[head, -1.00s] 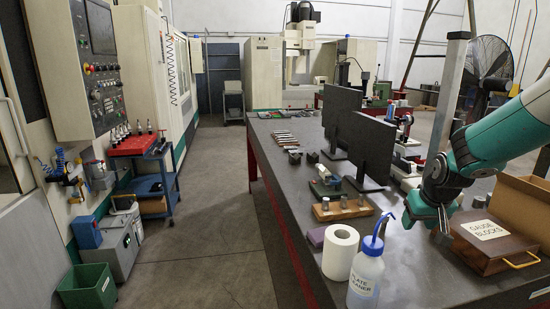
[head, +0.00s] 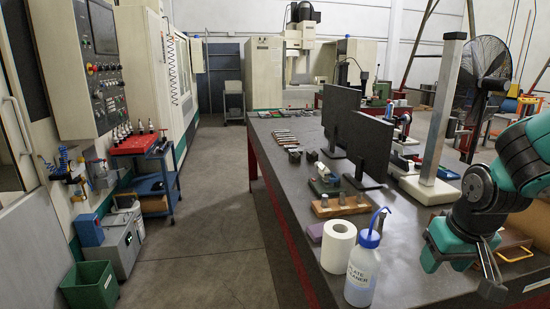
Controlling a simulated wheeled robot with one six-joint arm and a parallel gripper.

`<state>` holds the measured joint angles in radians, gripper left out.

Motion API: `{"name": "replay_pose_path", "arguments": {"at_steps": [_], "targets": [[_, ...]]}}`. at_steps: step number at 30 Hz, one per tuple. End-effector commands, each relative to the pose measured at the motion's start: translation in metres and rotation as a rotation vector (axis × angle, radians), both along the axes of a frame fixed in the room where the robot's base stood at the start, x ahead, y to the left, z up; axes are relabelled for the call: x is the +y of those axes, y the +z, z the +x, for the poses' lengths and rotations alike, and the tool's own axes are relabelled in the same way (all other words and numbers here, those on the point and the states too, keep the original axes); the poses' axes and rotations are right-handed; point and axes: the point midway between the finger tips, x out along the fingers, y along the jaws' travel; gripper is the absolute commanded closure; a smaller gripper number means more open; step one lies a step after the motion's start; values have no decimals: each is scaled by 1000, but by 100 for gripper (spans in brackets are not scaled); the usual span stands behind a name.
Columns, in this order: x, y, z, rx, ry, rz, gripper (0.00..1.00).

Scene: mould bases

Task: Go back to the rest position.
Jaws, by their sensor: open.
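My gripper (head: 490,275) is at the lower right of the head view, at the end of my teal and dark arm, above the right part of the dark worktable (head: 400,275). Its jaws are open, and I see nothing held between them. It is in front of a brown wooden box with a yellow handle (head: 516,254), and my arm hides most of that box. I cannot tell how far above the table the fingers are.
A wash bottle (head: 363,270) and a white paper roll (head: 338,248) stand at the table's near left edge. Behind them are a wooden block with metal pins (head: 342,206), dark monitors (head: 365,145) and a grey column (head: 441,110). Open floor (head: 215,220) lies left.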

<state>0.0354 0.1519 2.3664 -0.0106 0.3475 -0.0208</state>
Motion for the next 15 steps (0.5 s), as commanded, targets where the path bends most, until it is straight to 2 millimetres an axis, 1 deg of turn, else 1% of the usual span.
{"name": "replay_pose_path", "arguments": {"at_steps": [1,5,6,8,9,11,12,15], "targets": [[4,1,-19,10,5,0,50],[10,0,-70,41,12,-3,50],[22,5,-76,44,44,18,50],[47,15,-82,51,123,68,50],[62,22,-89,60,176,96,50],[84,32,-101,74,258,138,50],[97,39,-110,83,314,162,50],[125,56,-135,108,453,212,50]]}}
